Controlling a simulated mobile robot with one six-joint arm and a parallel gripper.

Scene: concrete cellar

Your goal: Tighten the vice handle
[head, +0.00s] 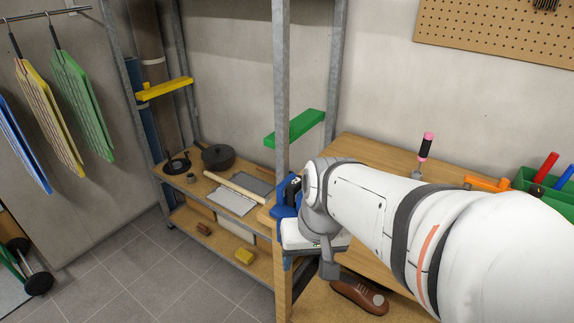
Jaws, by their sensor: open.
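A blue vice (283,212) is at the left end of the wooden workbench, partly behind my arm. More blue shows low at the bench edge. The vice handle cannot be made out; my wrist and gripper cover that area. My gripper (326,264) is at the bench's left end, pointing down, close in front of the vice. It is open, with nothing seen between its fingers. Whether it touches the vice cannot be told.
The workbench (372,158) holds a screwdriver (425,147) and a green bin (548,187) with tools. A brown shoe-like object (358,297) lies under my arm. Metal shelving (281,90) stands close behind the vice. The tiled floor (130,265) at left is mostly clear.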

